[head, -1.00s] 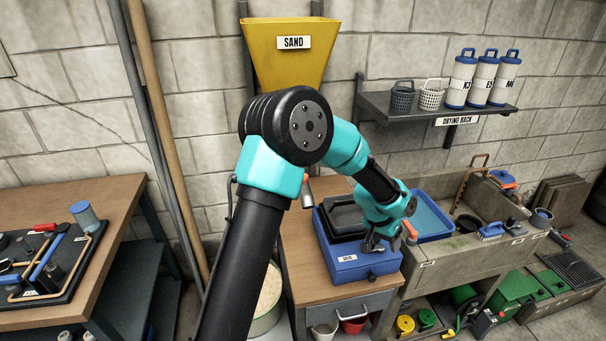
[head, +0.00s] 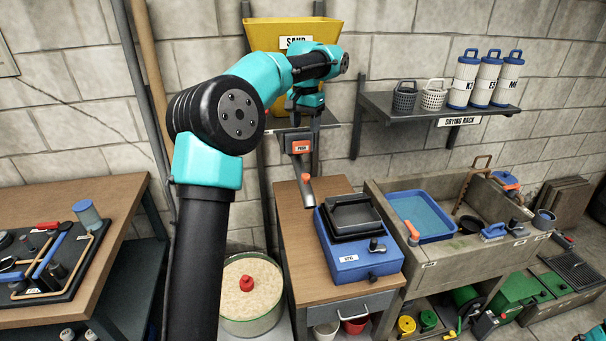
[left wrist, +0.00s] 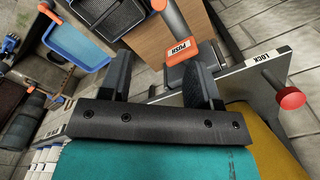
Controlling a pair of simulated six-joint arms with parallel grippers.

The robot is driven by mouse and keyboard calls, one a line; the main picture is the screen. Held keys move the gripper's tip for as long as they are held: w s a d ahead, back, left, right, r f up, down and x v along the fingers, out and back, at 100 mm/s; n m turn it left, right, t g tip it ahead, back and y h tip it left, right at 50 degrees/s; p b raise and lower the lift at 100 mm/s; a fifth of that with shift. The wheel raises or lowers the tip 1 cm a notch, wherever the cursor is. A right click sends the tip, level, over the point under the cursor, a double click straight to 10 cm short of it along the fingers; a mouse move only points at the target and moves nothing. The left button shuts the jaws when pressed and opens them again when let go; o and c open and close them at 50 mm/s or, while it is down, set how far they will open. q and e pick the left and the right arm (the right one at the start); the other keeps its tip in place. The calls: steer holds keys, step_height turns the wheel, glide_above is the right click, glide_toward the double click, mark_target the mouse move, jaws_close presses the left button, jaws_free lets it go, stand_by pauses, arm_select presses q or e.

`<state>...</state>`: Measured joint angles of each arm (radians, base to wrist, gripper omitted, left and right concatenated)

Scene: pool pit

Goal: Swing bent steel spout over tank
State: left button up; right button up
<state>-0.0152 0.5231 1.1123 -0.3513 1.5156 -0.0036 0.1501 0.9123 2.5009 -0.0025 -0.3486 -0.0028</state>
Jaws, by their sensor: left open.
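Below the yellow sand hopper (head: 268,33) a grey steel tube (head: 304,168) with an orange band slants down; it looks like the spout. Above it is an orange PUSH pad (head: 301,147). A round green tub of sand (head: 228,326), possibly the tank, stands on the floor to the lower left. My left gripper (head: 302,122) is in front of the hopper's lower part, just above the PUSH pad. In the left wrist view its fingers (left wrist: 160,82) are apart and empty, with the PUSH pad (left wrist: 183,50) close beyond the right finger. My right gripper is not seen.
A LOCK plate with a red knob (left wrist: 291,98) lies right of the fingers in the left wrist view. A blue box (head: 358,266) sits on the wooden table, right of the tube. A stone sink (head: 450,250) stands further right. A tool bench (head: 120,215) is at left.

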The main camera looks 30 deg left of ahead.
mark_target(306, 175)
arm_select(q)
steer(key=shift+f, duration=0.1)
step_height(306, 175, down, 17)
steer(key=shift+f, duration=0.2)
stand_by(0.7)
jaws_close()
stand_by(0.5)
